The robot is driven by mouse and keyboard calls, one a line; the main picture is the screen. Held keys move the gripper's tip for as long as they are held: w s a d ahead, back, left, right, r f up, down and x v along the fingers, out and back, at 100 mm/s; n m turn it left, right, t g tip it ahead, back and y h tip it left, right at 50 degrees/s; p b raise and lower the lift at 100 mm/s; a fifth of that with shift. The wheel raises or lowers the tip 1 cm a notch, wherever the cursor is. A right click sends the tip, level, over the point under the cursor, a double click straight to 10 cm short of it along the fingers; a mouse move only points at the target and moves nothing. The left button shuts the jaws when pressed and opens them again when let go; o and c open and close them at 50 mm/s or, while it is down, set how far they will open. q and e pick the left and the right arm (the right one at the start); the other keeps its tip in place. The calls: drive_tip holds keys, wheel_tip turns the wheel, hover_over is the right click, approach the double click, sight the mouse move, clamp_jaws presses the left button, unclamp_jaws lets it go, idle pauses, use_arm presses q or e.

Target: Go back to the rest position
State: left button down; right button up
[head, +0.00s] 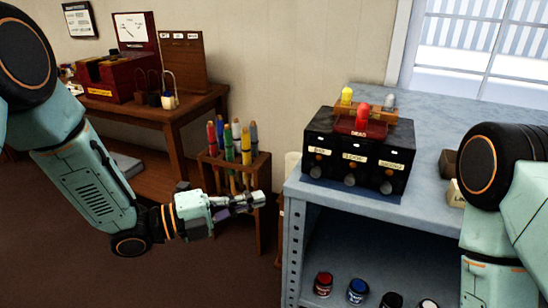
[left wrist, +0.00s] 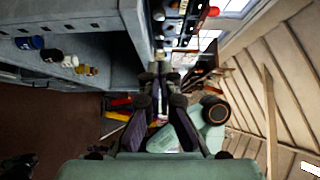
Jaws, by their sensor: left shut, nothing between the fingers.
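The lever frame is a black box (head: 357,155) with small labels on its front. It stands on the blue-grey bench (head: 440,200). A red knob (head: 362,116), a yellow knob (head: 347,95) and a grey knob (head: 389,100) rise from its top. In the left wrist view the red knob (left wrist: 213,11) shows at the top edge. My left gripper (head: 262,198) is shut and empty, left of the bench and apart from the lever frame; its fingers also show in the left wrist view (left wrist: 161,77). My right arm shows at the right edge, but its gripper is out of view.
A wooden rack (head: 265,215) with several coloured sticks stands just behind my left gripper. Several jars, including a red one (head: 323,284) and a blue one (head: 357,290), sit on the bench's lower shelf. A wooden table (head: 165,110) stands at the back left.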

use_arm(q)
drive_tip(key=s+a+f+n+y, duration=0.2)
drive_tip(key=a+f+n+y, duration=0.25)
drive_tip(key=f+n, duration=0.55)
drive_tip(key=s+a+f+n+y, duration=0.35)
drive_tip(key=f+n+y, duration=0.35)
drive_tip(key=n, duration=0.5)
drive_tip(key=s+a+f+n+g+y, duration=0.1)
drive_tip(key=s+a+f+n+g, duration=0.1)
drive_tip(key=s, duration=0.7)
drive_tip(key=s+a+f+n+g+y, duration=0.2)
drive_tip(key=s+f+n+g, duration=0.1)
drive_tip(key=s, duration=0.6)
drive_tip(key=s+a+f+n+g+y, duration=0.1)
drive_tip(key=s+a+f+n+g, duration=0.1)
drive_tip(key=s+f, duration=0.4)
drive_tip(key=s+n+g, duration=0.1)
drive_tip(key=s+n, duration=0.1)
drive_tip(key=s, duration=0.1)
drive_tip(key=shift+s+a+f, duration=0.15)
drive_tip(key=shift+f, duration=0.15)
drive_tip(key=shift+y, duration=0.25)
